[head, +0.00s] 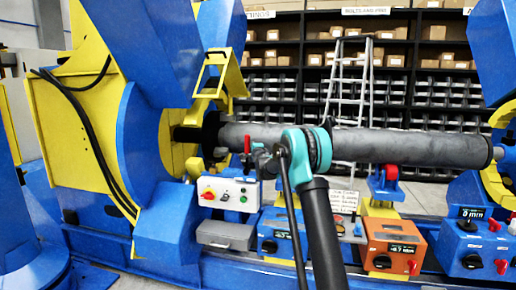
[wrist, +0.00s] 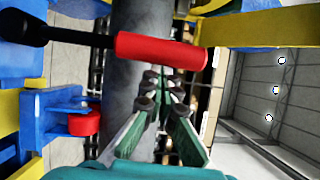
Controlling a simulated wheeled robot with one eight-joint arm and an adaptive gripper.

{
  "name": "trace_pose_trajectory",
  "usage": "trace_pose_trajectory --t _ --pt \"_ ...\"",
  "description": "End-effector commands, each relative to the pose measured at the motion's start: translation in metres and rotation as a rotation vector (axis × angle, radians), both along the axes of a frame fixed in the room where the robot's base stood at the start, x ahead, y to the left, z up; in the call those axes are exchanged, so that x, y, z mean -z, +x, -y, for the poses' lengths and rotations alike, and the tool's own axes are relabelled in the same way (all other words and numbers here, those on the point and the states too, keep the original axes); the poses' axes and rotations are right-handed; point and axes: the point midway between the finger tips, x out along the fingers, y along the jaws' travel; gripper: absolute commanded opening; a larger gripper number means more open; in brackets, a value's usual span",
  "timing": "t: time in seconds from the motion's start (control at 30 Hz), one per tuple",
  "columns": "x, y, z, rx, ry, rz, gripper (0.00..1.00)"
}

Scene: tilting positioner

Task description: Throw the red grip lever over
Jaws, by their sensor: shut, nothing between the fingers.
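The red grip lever (wrist: 160,50) lies across the upper part of the wrist view, a red cylinder on a black shaft that runs to the left edge. In the head view its red grip (head: 247,144) is small and upright, just left of my gripper (head: 258,156). My gripper (wrist: 152,82) is shut and empty, its green fingers and dark pads close together. The fingertips are just below the red grip in the wrist view; I cannot tell whether they touch it.
A long grey pipe (head: 400,146) runs behind my arm from the yellow and blue positioner (head: 70,120). A white control box (head: 228,193) and an orange box (head: 392,240) stand below it. A ladder (head: 350,85) and shelves are behind.

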Motion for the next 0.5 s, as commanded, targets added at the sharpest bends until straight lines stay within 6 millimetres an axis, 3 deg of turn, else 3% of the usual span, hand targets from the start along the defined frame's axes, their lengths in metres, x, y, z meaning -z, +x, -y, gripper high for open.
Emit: trace_pose_trajectory --t 0.5 --pt "-0.005 0.014 -0.063 -0.004 -0.353 -0.113 0.00"
